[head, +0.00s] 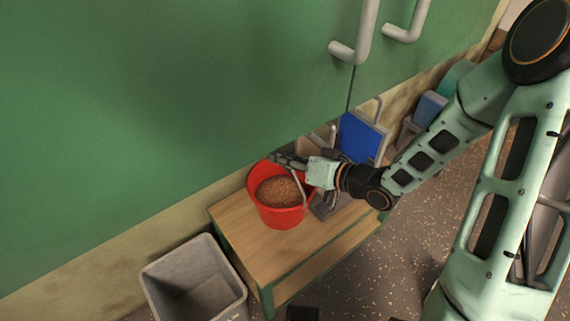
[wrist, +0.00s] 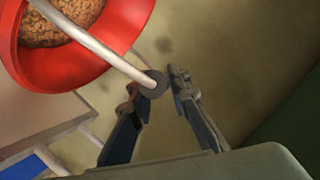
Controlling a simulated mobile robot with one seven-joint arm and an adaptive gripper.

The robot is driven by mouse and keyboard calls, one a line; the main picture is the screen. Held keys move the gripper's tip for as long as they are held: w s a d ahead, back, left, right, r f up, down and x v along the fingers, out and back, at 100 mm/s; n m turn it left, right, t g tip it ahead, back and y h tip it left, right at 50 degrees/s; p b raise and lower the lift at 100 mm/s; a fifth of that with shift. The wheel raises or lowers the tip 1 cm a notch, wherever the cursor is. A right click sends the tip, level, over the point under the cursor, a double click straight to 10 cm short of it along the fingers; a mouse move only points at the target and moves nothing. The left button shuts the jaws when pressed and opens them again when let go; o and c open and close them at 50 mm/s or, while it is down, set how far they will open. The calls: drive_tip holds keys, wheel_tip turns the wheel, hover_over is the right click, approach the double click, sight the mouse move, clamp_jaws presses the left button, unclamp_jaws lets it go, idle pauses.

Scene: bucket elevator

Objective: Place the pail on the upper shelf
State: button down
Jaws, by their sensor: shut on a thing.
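A red pail (head: 283,216) filled with brown grainy stuff is at the wooden top of a low stand (head: 245,225) with a green frame and a lower board. I cannot tell whether the pail rests on the top or hangs just over it. My gripper (head: 290,160) is at the pail's rim, coming from the right. In the wrist view the red pail (wrist: 118,37) is at upper left, and its pale handle (wrist: 97,47) runs to the fingers of my gripper (wrist: 162,82), which are shut on the dark grip of this handle.
A grey open bin (head: 195,275) stands on the floor left of the stand. A blue panel (head: 360,138) is behind my wrist. A large green cabinet (head: 150,100) with pale handles (head: 357,35) rises close behind.

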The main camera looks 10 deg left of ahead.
drive_tip(key=shift+w+a+f+b, duration=0.35)
drive_tip(key=shift+w+f, duration=0.15)
drive_tip(key=shift+w, duration=0.05)
drive_tip(key=shift+w+a+f+b, duration=0.15)
drive_tip(key=shift+w+f+b, duration=0.1)
drive_tip(key=shift+f+b, duration=0.3)
wheel_tip(320, 180, down, 3)
drive_tip(key=b, duration=0.3)
drive_tip(key=shift+r, duration=0.1)
drive_tip(key=c, duration=1.8)
unclamp_jaws()
drive_tip(key=shift+f, duration=0.2)
